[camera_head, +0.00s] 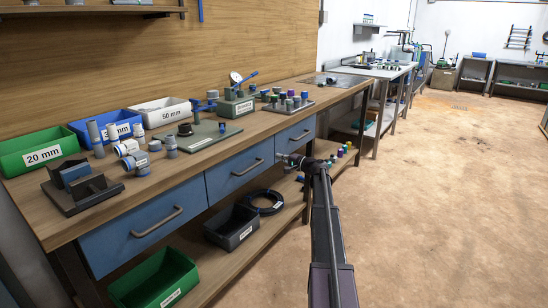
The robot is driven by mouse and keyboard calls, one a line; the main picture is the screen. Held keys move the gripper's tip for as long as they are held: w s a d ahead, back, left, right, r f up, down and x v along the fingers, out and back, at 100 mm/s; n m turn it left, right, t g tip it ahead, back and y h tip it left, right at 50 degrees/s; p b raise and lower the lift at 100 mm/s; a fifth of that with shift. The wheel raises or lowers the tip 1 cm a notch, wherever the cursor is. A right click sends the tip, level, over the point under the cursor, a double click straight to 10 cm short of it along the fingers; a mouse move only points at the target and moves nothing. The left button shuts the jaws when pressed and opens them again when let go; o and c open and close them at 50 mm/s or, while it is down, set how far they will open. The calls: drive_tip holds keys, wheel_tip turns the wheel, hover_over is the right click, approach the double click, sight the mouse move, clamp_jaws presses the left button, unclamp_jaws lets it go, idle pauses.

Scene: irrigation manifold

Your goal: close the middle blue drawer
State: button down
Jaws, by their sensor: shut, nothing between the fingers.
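The middle blue drawer (227,178) is under the wooden workbench top, between two other blue drawers. Its front has a grey bar handle (248,168). The front looks nearly in line with its neighbours; I cannot tell whether a small gap stands behind it. My gripper (282,158) is shut and empty, at the right end of the middle drawer's front, near the lower left of the right drawer. It is small in the picture, and I cannot tell whether it touches the drawer. My arm reaches up to it from the bottom right.
The left blue drawer (112,237) and right blue drawer (294,138) flank the middle one. The workbench top (225,145) holds bins and pipe fittings. A lower shelf (222,259) carries a black bin (231,229) and a green bin (155,280). Open floor (440,200) lies to the right.

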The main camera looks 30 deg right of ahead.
drive_tip(key=v, duration=0.9)
drive_tip(key=shift+s, duration=0.3)
drive_tip(key=shift+d+f, duration=0.1)
drive_tip(key=shift+d, duration=0.05)
drive_tip(key=s+a+f+n+g, duration=0.2)
drive_tip(key=a+f+g, duration=0.15)
drive_tip(key=a, duration=0.75)
drive_tip(key=s+a+f+n+g+y, duration=0.1)
drive_tip(key=a+f+n+g, duration=0.25)
drive_tip(key=a, duration=0.65)
drive_tip(key=s+a+f+n+g, duration=0.2)
drive_tip(key=a+f, duration=0.2)
drive_tip(key=a, duration=0.7)
drive_tip(key=s+a+f+n+g+h, duration=0.3)
drive_tip(key=s+a+f+g+h, duration=0.1)
drive_tip(key=s+a, duration=0.6)
drive_tip(key=s+a+f+n+g+h, duration=0.35)
drive_tip(key=s+a, duration=0.45)
drive_tip(key=s, duration=0.4)
wheel_tip(320, 180, up, 36)
drive_tip(key=p, duration=3.6)
drive_tip(key=shift+w+d+r+m, duration=0.15)
drive_tip(key=shift+w+r+m, duration=0.05)
drive_tip(key=shift+m, duration=0.1)
drive_tip(key=shift+h, duration=0.25)
